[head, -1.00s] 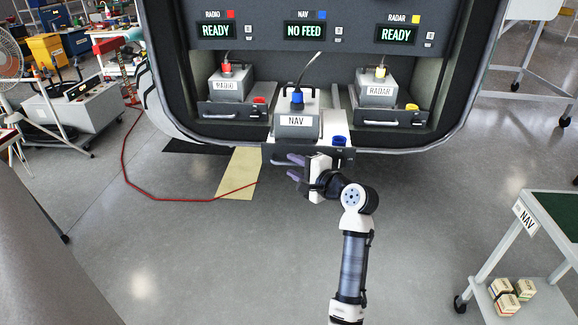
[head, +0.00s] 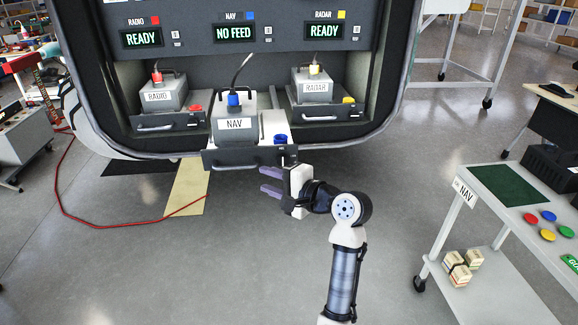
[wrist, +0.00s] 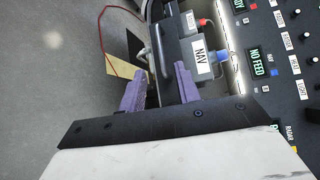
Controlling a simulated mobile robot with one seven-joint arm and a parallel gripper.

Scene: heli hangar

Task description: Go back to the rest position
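My gripper (head: 271,181) has purple fingers and is in front of and just below the NAV drawer in the head view. Its fingers stand apart with nothing between them, and they also show in the wrist view (wrist: 160,88). The grey NAV unit (head: 235,121) sits on its pulled-out drawer (head: 228,158), with a blue plug and dark cable on top. A blue round piece (head: 281,140) is at the right of that drawer. The NAV display (head: 234,33) reads NO FEED. In the wrist view the NAV unit (wrist: 202,55) appears sideways beyond the fingers.
The RADIO unit (head: 161,94) and RADAR unit (head: 315,84) flank the NAV unit, their displays reading READY. A NAV cart (head: 517,243) with coloured discs and small boxes stands at right. A red cable (head: 90,220) lies on the floor at left. Open floor lies in front.

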